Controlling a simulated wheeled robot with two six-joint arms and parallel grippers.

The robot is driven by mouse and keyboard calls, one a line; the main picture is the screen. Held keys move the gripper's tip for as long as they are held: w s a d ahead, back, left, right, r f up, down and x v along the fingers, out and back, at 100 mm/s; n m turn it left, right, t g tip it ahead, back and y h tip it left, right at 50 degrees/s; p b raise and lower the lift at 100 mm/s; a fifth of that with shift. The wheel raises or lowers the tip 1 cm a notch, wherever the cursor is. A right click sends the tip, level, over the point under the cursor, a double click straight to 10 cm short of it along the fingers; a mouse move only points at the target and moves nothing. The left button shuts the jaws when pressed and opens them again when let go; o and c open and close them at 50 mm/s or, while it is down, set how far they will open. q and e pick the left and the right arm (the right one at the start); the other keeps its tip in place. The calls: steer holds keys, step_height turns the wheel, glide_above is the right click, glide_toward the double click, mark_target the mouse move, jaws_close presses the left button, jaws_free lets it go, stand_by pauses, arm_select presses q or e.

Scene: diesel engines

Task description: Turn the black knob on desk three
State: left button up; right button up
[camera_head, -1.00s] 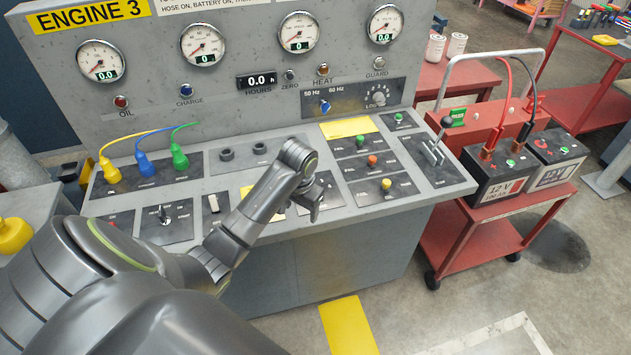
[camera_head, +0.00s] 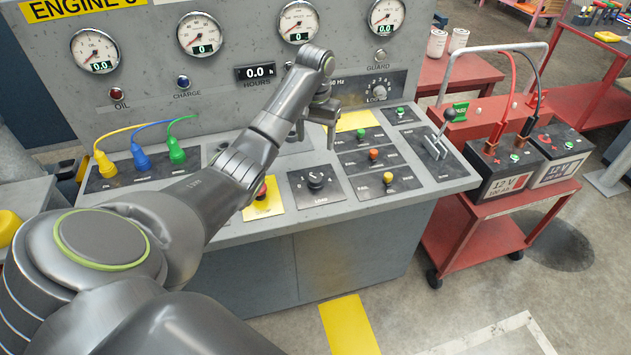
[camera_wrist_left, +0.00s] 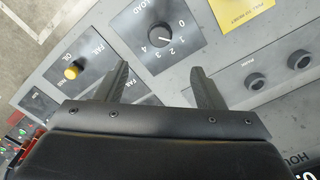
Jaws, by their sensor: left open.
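The desk labelled Engine 3 has a black knob (camera_head: 315,181) on a dark square plate marked LOAD, on its sloped top. The knob also shows in the wrist view (camera_wrist_left: 160,33), ringed by white numbers. My left gripper (camera_head: 316,138) is above the desk top, beyond the knob in the head view. Its two fingers are apart with nothing between them in the wrist view (camera_wrist_left: 159,76), and the knob lies past the fingertips, apart from them. My right gripper is not in view.
Yellow, blue and green plugs (camera_head: 140,157) stand at the left. A red button (camera_head: 262,191) on a yellow plate is left of the knob. A red battery cart (camera_head: 470,235) stands beside the desk.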

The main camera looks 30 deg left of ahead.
arm_select(q)
steer(key=b, duration=0.4)
glide_above(315, 178)
step_height(315, 178, down, 6)
steer(key=shift+r, duration=0.2)
step_height(315, 178, down, 7)
steer(key=shift+p, duration=0.95)
steer(key=shift+w+f, duration=0.1)
steer(key=shift+f, duration=0.65)
steer(key=shift+c, duration=0.3)
